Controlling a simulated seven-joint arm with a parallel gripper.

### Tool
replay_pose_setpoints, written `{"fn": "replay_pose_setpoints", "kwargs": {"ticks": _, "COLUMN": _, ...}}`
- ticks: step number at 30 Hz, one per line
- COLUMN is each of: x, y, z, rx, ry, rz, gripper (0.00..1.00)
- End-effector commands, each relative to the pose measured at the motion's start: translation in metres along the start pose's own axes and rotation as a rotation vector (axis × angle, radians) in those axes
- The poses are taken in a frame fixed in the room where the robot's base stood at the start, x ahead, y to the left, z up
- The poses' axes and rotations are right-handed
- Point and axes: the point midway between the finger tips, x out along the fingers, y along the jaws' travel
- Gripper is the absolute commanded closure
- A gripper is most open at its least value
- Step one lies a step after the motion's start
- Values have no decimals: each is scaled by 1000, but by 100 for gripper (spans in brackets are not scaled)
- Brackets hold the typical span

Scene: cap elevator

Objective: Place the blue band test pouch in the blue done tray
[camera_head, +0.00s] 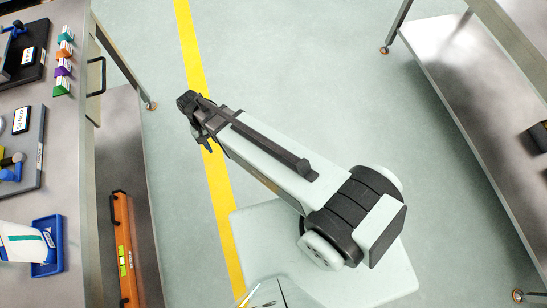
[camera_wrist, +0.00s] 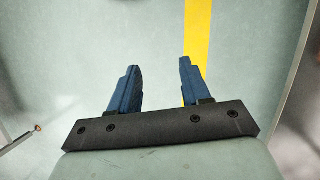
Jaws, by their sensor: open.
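The blue tray (camera_head: 56,262) sits on the bench at the lower left in the head view. A white pouch (camera_head: 20,236) with a teal-looking band lies at its left, overlapping the tray in the picture; the frame edge cuts it off, and I cannot tell whether it rests in the tray. No other pouch is clearly seen. My gripper (camera_wrist: 158,66) is open and empty over the floor in the wrist view. In the head view, my gripper (camera_head: 197,120) is right of the bench, away from pouch and tray.
The metal bench (camera_head: 70,150) at left holds dark boards with parts and a row of coloured tags (camera_head: 63,62). An orange level (camera_head: 124,250) is on its lower shelf. Another metal table (camera_head: 470,85) stands at right. Open floor with a yellow line (camera_head: 222,200) lies between.

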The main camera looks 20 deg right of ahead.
Motion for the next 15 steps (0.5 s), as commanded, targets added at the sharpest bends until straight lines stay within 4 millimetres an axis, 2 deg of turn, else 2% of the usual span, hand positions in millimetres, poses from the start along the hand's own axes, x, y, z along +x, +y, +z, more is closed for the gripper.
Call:
{"fn": "replay_pose_setpoints", "kwargs": {"ticks": 1, "x": 19, "y": 20, "z": 8, "rx": 13, "ry": -21, "rz": -4, "gripper": 53}}
{"fn": "replay_pose_setpoints", "kwargs": {"ticks": 6, "x": 72, "y": 72, "z": 30, "rx": 33, "ry": -75, "rz": -24, "gripper": 53}}
{"fn": "replay_pose_setpoints", "kwargs": {"ticks": 11, "x": 119, "y": 113, "z": 60, "rx": 51, "ry": -125, "rz": -50, "gripper": 53}}
{"fn": "replay_pose_setpoints", "kwargs": {"ticks": 15, "x": 156, "y": 142, "z": 93, "rx": 66, "ry": -168, "rz": -78, "gripper": 53}}
